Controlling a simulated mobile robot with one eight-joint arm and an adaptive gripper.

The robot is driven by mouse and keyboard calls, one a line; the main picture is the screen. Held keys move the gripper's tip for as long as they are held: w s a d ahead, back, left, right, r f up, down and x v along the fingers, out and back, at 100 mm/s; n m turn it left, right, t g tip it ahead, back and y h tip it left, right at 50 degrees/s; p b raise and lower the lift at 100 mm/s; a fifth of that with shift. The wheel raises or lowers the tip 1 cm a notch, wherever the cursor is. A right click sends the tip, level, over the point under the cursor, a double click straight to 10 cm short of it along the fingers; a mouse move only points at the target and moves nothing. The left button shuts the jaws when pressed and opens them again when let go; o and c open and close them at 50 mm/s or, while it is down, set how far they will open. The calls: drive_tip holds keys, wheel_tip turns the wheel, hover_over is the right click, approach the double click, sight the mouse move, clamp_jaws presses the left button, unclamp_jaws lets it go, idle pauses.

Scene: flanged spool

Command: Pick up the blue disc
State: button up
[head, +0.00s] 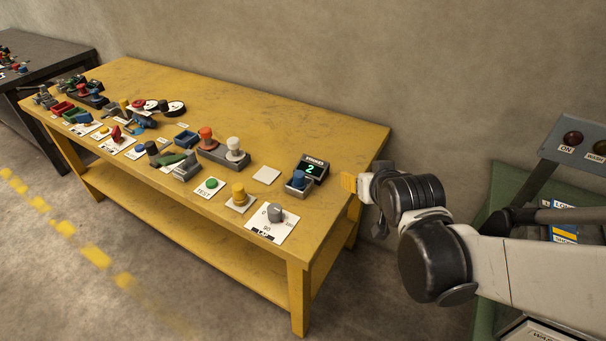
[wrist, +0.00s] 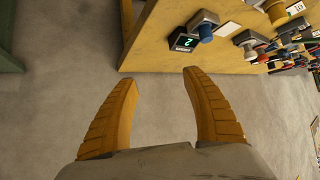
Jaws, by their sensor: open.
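My gripper (head: 348,182) is just past the right end of the yellow table, level with the counter display. In the wrist view my gripper (wrist: 158,82) has its two yellow fingers wide apart, with only bare floor between them. A blue round piece (head: 298,179) stands on a grey base beside the display, left of my gripper; it also shows in the wrist view (wrist: 206,32), beyond the right finger. A small blue round button (head: 139,148) sits on a white plate farther left. I cannot tell which of these is the blue disc.
The yellow table (head: 345,135) carries a row of controls along its front. The counter display (head: 314,167) reads 2. A grey knob (head: 275,212) and a yellow button (head: 238,194) sit near the right end. A green-framed console (head: 510,180) stands at right. The table's back is clear.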

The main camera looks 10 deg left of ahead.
drive_tip(key=w+a+f+n+t+y+b, duration=0.1)
drive_tip(key=w+a+f+y, duration=0.1)
drive_tip(key=w+a+f, duration=0.4)
drive_tip(key=n+y+b, duration=0.1)
approach(301, 179)
drive_tip(key=shift+w+a+f+t, duration=0.1)
drive_tip(key=shift+w+f+t, duration=0.3)
drive_tip(key=shift+w+f, duration=0.1)
drive_tip(key=p+x, duration=0.1)
drive_tip(key=x, duration=0.4)
drive_tip(key=shift+a+f, duration=0.1)
drive_tip(key=b+x, duration=0.2)
drive_tip(key=x, duration=0.2)
drive_tip(key=shift+w+a+f, duration=0.15)
drive_tip(key=shift+a+f, duration=0.15)
drive_tip(key=shift+w+a+b, duration=0.15)
drive_tip(key=shift+w+b, duration=0.2)
drive_tip(key=shift+w, duration=0.05)
clamp_jaws()
